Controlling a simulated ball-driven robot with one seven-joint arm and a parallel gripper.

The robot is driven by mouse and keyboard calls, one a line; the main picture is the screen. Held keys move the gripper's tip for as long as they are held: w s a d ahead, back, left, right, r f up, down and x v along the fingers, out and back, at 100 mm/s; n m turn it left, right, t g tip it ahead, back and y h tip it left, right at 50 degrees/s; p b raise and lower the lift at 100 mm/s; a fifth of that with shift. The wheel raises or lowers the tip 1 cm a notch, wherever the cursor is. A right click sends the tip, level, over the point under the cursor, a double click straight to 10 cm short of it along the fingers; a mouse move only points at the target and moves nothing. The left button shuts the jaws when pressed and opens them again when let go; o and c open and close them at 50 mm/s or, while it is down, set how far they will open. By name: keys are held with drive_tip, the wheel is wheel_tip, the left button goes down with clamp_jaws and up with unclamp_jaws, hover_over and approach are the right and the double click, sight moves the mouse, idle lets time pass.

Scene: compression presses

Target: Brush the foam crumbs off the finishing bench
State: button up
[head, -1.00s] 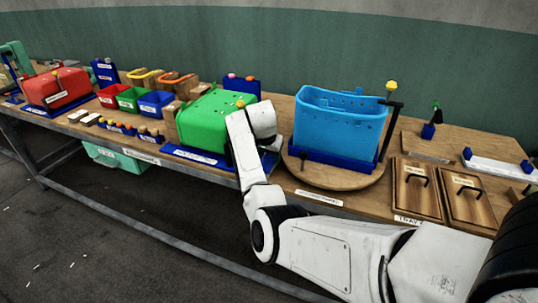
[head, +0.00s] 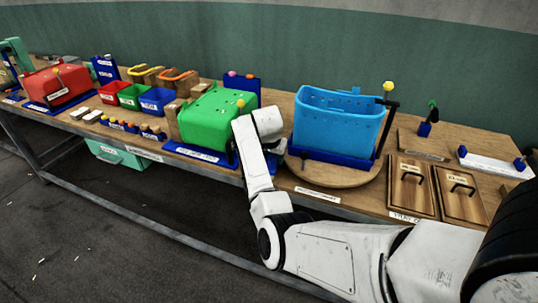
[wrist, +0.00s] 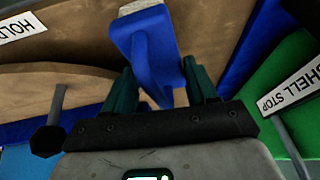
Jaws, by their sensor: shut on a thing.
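The bench (head: 490,125) has a long wooden top and a metal frame. I cannot make out any foam crumbs on it. In the wrist view my gripper (wrist: 160,90) has its dark green fingers on either side of a blue brush-like tool (wrist: 155,60) with a pale, flat end, and is shut on it. The tool is over the wooden surface, but I cannot tell whether it touches. In the head view my arm hides the gripper and the tool, between the green shell (head: 210,115) and the light blue bin (head: 335,125).
The light blue bin stands in a blue base on a round wooden board (head: 310,175). Wooden lids with black handles (head: 410,185) lie to the right. A red shell (head: 58,84) and small coloured bins (head: 155,101) are left. Pale specks (head: 42,261) lie on the floor.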

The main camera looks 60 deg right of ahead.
drive_tip(key=shift+w+d+f+m+g+b, duration=0.15)
drive_tip(key=shift+d+f+b, duration=0.1)
drive_tip(key=shift+d+b, duration=0.25)
drive_tip(key=shift+w+d+f+m+g+b, duration=0.2)
drive_tip(key=shift+d+b, duration=0.15)
drive_tip(key=shift+b, duration=0.25)
drive_tip(key=shift+c, duration=0.3)
drive_tip(key=shift+w+r, duration=0.15)
drive_tip(key=shift+r, duration=0.05)
drive_tip(key=shift+w+r, duration=0.1)
drive_tip(key=shift+w+a+r+p, duration=0.1)
drive_tip(key=shift+w+r+p, duration=0.05)
drive_tip(key=shift+r+p, duration=1.3)
drive_tip(key=shift+w+a+r+p, duration=0.1)
drive_tip(key=shift+r+p, duration=1.05)
drive_tip(key=shift+r, duration=0.5)
drive_tip(key=shift+r+p, duration=1.3)
drive_tip(key=shift+r, duration=0.2)
